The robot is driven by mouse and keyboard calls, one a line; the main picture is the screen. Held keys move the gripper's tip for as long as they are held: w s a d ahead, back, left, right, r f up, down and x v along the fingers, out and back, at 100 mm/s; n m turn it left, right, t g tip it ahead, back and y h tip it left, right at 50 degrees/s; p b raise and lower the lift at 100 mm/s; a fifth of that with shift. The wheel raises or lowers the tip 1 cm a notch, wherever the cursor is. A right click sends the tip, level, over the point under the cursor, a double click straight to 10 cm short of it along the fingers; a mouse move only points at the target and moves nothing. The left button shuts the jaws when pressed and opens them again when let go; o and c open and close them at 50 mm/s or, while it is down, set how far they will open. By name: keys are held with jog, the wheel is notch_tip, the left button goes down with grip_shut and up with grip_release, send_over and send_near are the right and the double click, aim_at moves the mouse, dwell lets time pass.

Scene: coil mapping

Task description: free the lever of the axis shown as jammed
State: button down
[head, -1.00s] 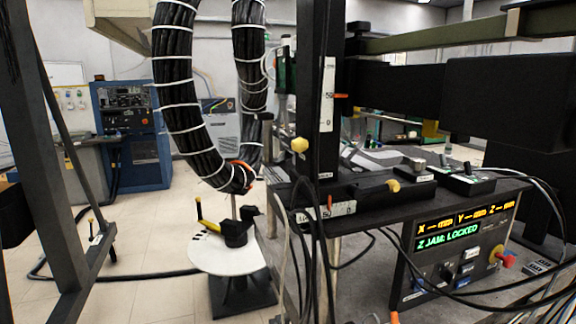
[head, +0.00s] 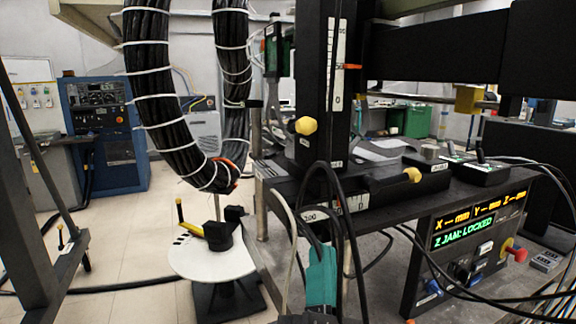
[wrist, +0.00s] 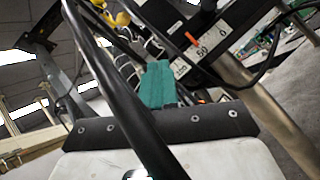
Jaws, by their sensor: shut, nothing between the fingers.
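The display panel (head: 478,225) reads "Z JAM: LOCKED" in green, with X, Y and Z readouts above. The black upright column (head: 322,80) carries a vertical scale and an orange pointer (head: 352,67). A yellow knob (head: 306,125) sticks out of its lower front. A second yellow knob (head: 412,175) is on the low horizontal rail. My gripper (head: 321,275) has teal fingers, shut and empty, below the column in front of the bench's near corner. In the wrist view the teal fingers (wrist: 157,84) are together, with a yellow knob (wrist: 122,18) beyond. Which part is the Z lever's lock is unclear.
Black cables hang close around my gripper (head: 345,220). A thick cable bundle (head: 165,110) hangs to the left. Below it a white round disc (head: 212,258) carries a yellow-handled black lever (head: 216,233). Open floor lies at the left.

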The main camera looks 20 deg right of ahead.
aim_at(301, 126)
jog(key=a+n, duration=0.1)
jog(key=a+r+n+t+y, duration=0.1)
jog(key=a+n+t+y, duration=0.1)
jog(key=a+n, duration=0.1)
jog(key=shift+w+r, duration=0.4)
jog(key=s+r+p+x, duration=0.2)
jog(key=p+x, duration=0.4)
jog(key=x, duration=0.6)
jog(key=shift+w+d+r, duration=0.2)
jog(key=shift+d+r, duration=0.15)
jog(key=shift+d, duration=0.1)
jog(key=shift+r+p, duration=0.1)
jog(key=shift+p, duration=0.3)
